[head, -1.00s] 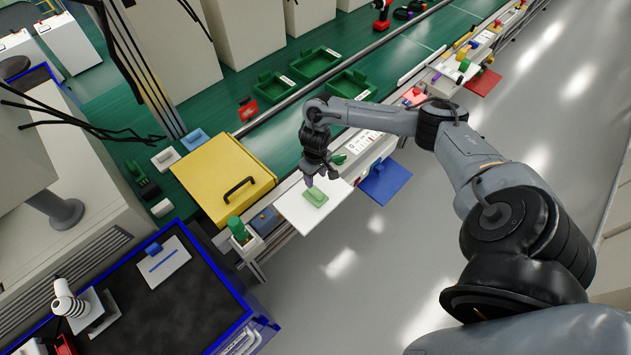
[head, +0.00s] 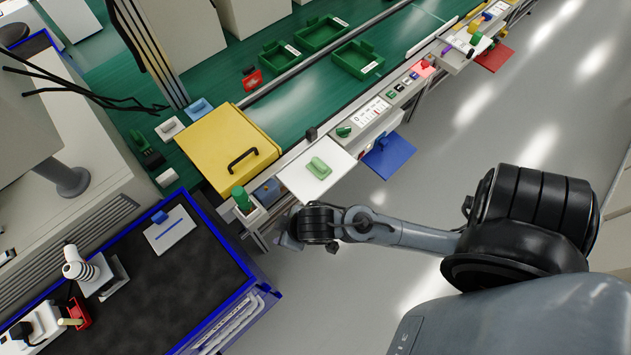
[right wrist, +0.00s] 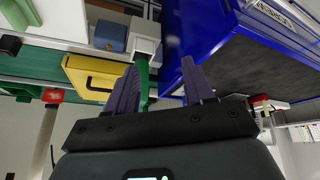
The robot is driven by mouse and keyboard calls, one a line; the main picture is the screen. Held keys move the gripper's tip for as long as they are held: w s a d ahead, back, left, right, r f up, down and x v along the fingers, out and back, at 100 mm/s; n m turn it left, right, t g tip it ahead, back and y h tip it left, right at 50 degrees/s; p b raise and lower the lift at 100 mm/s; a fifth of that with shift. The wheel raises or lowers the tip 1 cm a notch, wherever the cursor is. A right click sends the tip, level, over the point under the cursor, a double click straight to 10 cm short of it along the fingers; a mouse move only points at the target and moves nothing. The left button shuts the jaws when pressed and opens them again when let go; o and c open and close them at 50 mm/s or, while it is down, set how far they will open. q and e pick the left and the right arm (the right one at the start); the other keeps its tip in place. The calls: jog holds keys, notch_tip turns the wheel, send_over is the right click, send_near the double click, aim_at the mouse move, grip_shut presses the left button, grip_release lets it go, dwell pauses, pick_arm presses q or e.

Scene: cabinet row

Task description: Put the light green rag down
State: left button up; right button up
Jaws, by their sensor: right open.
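The light green rag (head: 318,168), a small flat piece with a raised grip, lies on a white panel (head: 300,182) at the front of the bench in the head view. My right gripper (head: 285,241) is off the bench edge, below and left of the panel, and apart from the rag. In the right wrist view my right gripper (right wrist: 160,85) has its two purple fingers spread with nothing held between them. A dark green cylinder shows behind one finger. My left gripper is not in view.
A yellow box (head: 222,150) with a black handle and a green cylinder (head: 240,197) in a white holder stand left of the panel. A blue-rimmed black cart (head: 190,290) is close at lower left. A blue plate (head: 388,158) juts out at right. Open floor lies in front.

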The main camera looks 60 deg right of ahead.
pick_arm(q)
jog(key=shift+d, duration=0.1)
pick_arm(e)
jog(key=s+d+r+m+g, duration=0.1)
jog(key=s+d+r+g, duration=0.1)
jog(key=s, duration=0.5)
jog(key=shift+s+d, duration=0.2)
jog(key=shift+d, duration=0.3)
jog(key=shift+r, duration=0.1)
pick_arm(q)
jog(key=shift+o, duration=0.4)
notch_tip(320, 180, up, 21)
jog(key=p, duration=2)
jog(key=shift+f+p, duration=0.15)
jog(key=shift+p, duration=0.15)
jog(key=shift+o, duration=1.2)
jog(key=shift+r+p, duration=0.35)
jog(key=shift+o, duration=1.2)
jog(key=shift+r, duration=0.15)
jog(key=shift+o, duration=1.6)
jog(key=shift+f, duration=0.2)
pick_arm(e)
notch_tip(320, 180, up, 21)
jog(key=shift+r, duration=0.15)
